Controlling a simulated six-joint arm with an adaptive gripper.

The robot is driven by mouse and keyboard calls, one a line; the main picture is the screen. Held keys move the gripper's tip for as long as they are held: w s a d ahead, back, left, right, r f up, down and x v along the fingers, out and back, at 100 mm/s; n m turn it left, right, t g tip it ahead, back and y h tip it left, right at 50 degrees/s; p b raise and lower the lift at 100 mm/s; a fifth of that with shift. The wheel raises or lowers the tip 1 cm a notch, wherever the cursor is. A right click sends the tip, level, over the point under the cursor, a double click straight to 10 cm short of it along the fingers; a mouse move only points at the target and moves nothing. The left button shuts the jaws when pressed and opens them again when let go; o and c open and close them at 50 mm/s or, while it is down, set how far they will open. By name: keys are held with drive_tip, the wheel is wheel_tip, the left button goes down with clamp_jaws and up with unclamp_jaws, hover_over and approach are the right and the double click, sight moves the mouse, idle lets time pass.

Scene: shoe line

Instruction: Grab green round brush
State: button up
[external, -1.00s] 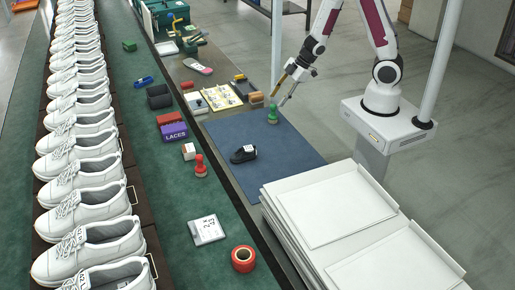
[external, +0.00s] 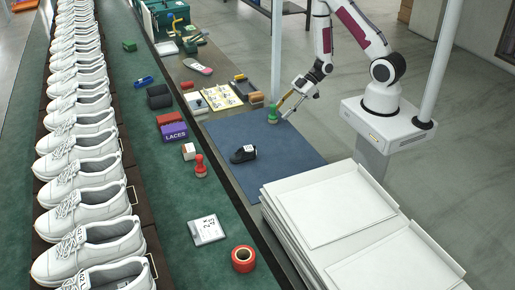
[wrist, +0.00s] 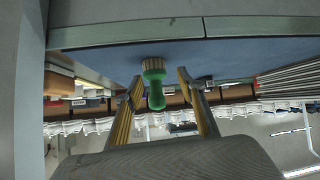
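The green round brush (external: 272,116) stands upright at the back edge of the blue mat (external: 250,175). My gripper (external: 284,108) is open and tilted down beside it, on the arm's side. In the wrist view, which is upside down, the green handle of the brush (wrist: 154,88) and its tan bristle end show between the two yellowish fingers of my gripper (wrist: 160,76). There is a gap on each side of the handle. I cannot tell how far the fingertips reach past the handle.
A tan round brush (external: 256,98) stands close behind the green one. A small black shoe (external: 243,154) lies on the mat. A red stamp-like piece (external: 200,166) stands on the green belt. White stacked trays (external: 335,205) fill the front right. The mat's middle is mostly clear.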

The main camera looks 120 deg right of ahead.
sight(273, 114)
drive_tip(key=shift+s+r+t, duration=0.1)
drive_tip(key=shift+s+t, duration=0.35)
drive_tip(key=shift+t, duration=0.55)
drive_tip(key=shift+s+r+m+t, duration=0.35)
drive_tip(key=shift+m+t, duration=0.15)
drive_tip(key=shift+t, duration=0.1)
drive_tip(key=shift+s+d+r+m+t+h, duration=0.15)
drive_tip(key=shift+s+r+m+t+h, duration=0.15)
drive_tip(key=shift+s+r+t, duration=0.3)
drive_tip(key=shift+s+d+r+m+t+h, duration=0.15)
drive_tip(key=shift+s+r+m+t+h, duration=0.2)
drive_tip(key=shift+t, duration=0.35)
drive_tip(key=shift+w, duration=0.25)
drive_tip(key=shift+w+f, duration=0.15)
drive_tip(key=shift+w, duration=1)
drive_tip(key=shift+w, duration=0.1)
drive_tip(key=shift+w+f, duration=0.2)
drive_tip(key=shift+w, duration=0.6)
drive_tip(key=shift+w+f, duration=0.2)
drive_tip(key=shift+w, duration=0.65)
drive_tip(key=shift+w+f, duration=0.2)
drive_tip(key=shift+w, duration=0.6)
drive_tip(key=shift+c, duration=0.3)
clamp_jaws()
